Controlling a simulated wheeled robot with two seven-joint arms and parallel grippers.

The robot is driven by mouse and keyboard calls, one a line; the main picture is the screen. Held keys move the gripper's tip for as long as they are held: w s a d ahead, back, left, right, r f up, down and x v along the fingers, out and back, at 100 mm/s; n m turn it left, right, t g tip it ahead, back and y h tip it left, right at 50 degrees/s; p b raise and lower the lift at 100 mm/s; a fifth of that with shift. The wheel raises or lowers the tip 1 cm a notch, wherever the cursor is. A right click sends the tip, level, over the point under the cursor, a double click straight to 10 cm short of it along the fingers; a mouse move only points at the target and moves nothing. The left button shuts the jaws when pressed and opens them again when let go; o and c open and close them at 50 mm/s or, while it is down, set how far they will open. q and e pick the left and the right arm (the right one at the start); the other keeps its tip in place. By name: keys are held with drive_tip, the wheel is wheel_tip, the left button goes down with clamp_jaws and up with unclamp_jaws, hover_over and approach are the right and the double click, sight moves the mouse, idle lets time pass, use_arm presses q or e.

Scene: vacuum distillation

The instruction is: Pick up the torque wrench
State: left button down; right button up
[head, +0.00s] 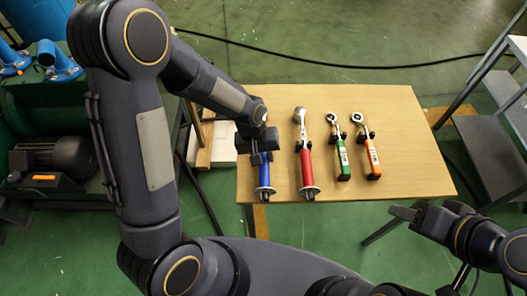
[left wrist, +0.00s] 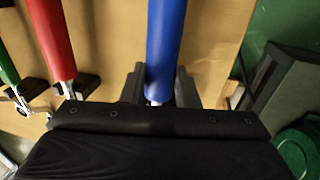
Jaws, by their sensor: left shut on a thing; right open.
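A wrench with a blue handle (head: 265,175) lies at the left end of a row of tools on the wooden table. My left gripper (head: 259,156) is over its upper part and hides its head. In the left wrist view the blue handle (left wrist: 166,45) runs between the fingers of my left gripper (left wrist: 160,85), which is shut on it. A similar wrench with a red handle (head: 306,168) lies just to the right. I cannot tell from any marking which is the torque wrench. My right gripper (head: 404,213) is open and empty, off the table's front right side.
A green-handled ratchet (head: 343,163) and an orange-handled ratchet (head: 373,158) lie further right on small black holders. The table (head: 415,150) is bare at its right end. A metal frame with shelves (head: 490,100) stands to the right, and green machinery (head: 50,120) to the left.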

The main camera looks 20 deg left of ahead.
use_arm(q)
drive_tip(key=shift+w+r, duration=0.1)
drive_tip(key=shift+r, duration=0.1)
drive_tip(key=shift+r, duration=0.6)
wheel_tip(320, 180, up, 2)
drive_tip(key=s+a+r, duration=0.9)
drive_tip(key=a, duration=0.1)
drive_tip(key=shift+s+a+r, duration=0.2)
drive_tip(key=shift+s+r, duration=0.05)
drive_tip(key=shift+s, duration=0.05)
drive_tip(key=c, duration=1.8)
unclamp_jaws()
drive_tip(key=shift+c, duration=0.2)
clamp_jaws()
